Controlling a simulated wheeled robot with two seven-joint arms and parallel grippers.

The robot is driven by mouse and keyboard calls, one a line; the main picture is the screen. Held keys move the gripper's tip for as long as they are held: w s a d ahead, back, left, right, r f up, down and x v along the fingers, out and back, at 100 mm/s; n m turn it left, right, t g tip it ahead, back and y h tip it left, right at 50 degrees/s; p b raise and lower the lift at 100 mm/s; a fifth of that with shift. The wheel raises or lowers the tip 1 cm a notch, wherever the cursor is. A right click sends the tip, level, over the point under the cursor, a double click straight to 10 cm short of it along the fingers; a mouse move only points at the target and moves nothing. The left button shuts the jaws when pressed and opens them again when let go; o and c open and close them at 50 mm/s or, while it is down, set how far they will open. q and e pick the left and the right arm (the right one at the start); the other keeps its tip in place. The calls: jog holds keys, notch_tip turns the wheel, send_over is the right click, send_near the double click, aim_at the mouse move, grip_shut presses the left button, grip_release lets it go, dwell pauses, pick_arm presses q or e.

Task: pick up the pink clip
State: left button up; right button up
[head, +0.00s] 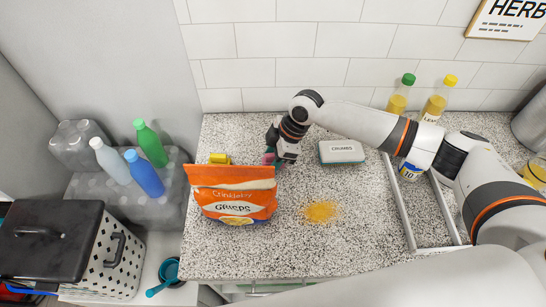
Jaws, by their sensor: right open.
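The pink clip (268,159) shows as a small pink patch just behind the top right corner of an orange bag (235,195). The bag hides part of it. My right gripper (272,152) points down right at the clip, behind the bag. It is open, but its fingertips are small and partly hidden. I cannot tell whether they touch the clip or stand around it. My left gripper is not in view.
A yellow object (219,158) sits behind the bag. Orange crumbs (321,211) lie on the speckled counter (300,258). A grey-framed tray (432,217) and bottles (437,100) stand farther right.

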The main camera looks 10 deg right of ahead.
grip_shut()
